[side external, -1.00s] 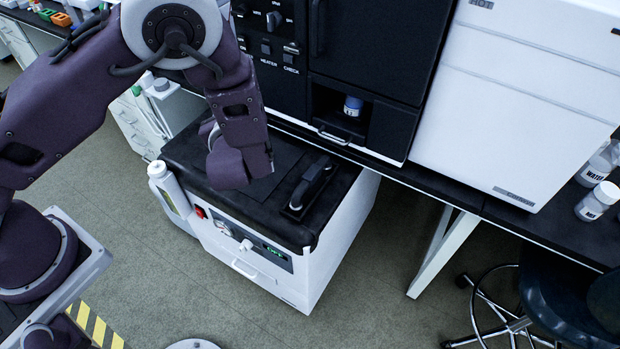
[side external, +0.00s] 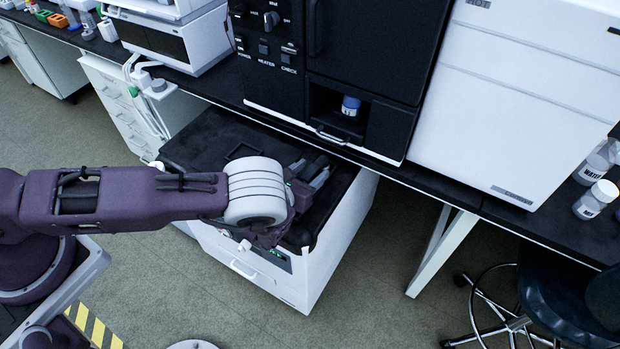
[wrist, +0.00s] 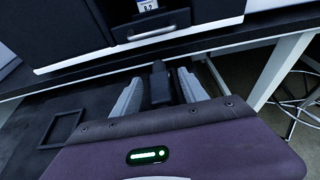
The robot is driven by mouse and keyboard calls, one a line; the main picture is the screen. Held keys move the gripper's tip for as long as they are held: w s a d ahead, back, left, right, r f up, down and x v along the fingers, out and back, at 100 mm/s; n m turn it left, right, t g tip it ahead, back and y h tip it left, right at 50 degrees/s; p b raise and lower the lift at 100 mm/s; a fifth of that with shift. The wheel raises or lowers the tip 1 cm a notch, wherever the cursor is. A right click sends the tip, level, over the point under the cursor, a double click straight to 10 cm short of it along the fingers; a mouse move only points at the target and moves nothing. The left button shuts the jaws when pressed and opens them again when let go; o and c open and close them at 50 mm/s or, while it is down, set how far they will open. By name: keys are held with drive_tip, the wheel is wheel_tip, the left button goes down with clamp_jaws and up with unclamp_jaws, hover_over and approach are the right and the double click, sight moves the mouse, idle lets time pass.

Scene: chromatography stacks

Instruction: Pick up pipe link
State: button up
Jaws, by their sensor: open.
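The pipe link appears to be the black, handle-like piece (wrist: 160,88) lying on the dark top of the white cart. In the wrist view it shows between my two grey fingers, with dark gaps on both sides. My gripper (side external: 311,171) is open, low over the right part of the cart top, with its fingers straddling the black piece. In the side view the piece (side external: 314,162) is mostly hidden by my wrist and fingers. I cannot tell whether either finger touches it.
The white cart (side external: 335,235) has a dark top with a square recessed frame (side external: 243,151) left of my gripper. Behind it stands a black instrument (side external: 365,60) with a blue-capped bottle (side external: 351,106) in its bay. A white cabinet (side external: 530,110) is to the right.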

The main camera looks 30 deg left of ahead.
clamp_jaws()
